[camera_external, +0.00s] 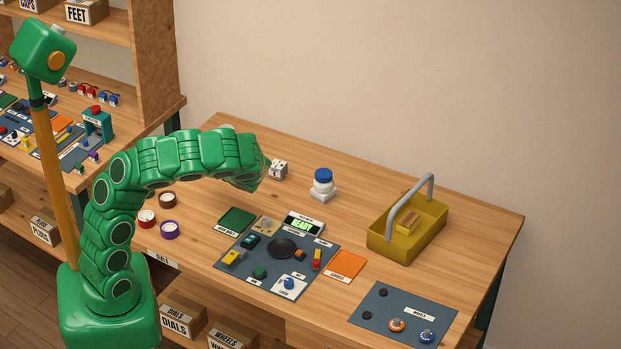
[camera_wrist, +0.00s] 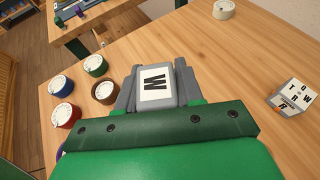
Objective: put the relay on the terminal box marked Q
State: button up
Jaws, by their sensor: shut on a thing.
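My gripper (camera_wrist: 157,88) is shut on a grey block with a white label (camera_wrist: 156,83) in the wrist view. The label's one black letter reads as W, or M upside down. I cannot tell for sure that this block is the relay. In the external view my gripper (camera_external: 250,183) hangs over the table's left rear part, and the block is hidden behind it. A small pale box (camera_wrist: 293,98) with several letters, Q among them, stands apart to the right in the wrist view. In the external view a pale box (camera_external: 278,169) stands just right of my gripper.
Several round coloured pots, such as a purple one (camera_external: 170,229), stand left. A dark mat (camera_external: 235,262) with small parts lies in front. Bare wood lies between.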

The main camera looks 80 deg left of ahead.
jog(key=w+r+m+t, duration=0.4)
jog(key=w+r, duration=0.1)
jog(key=w, duration=0.5)
send_over(277, 161)
jog(key=shift+y, duration=0.4)
jog(key=f, duration=0.9)
jog(key=shift+s+d+f, duration=0.15)
jog(key=shift+s+d, duration=0.05)
jog(key=shift+s, duration=0.05)
jog(key=shift+w+a+f, duration=0.15)
jog(key=shift+a+f, duration=0.05)
jog(key=shift+f, duration=1.6)
jog(key=o, duration=1.1)
jog(key=shift+f, duration=0.1)
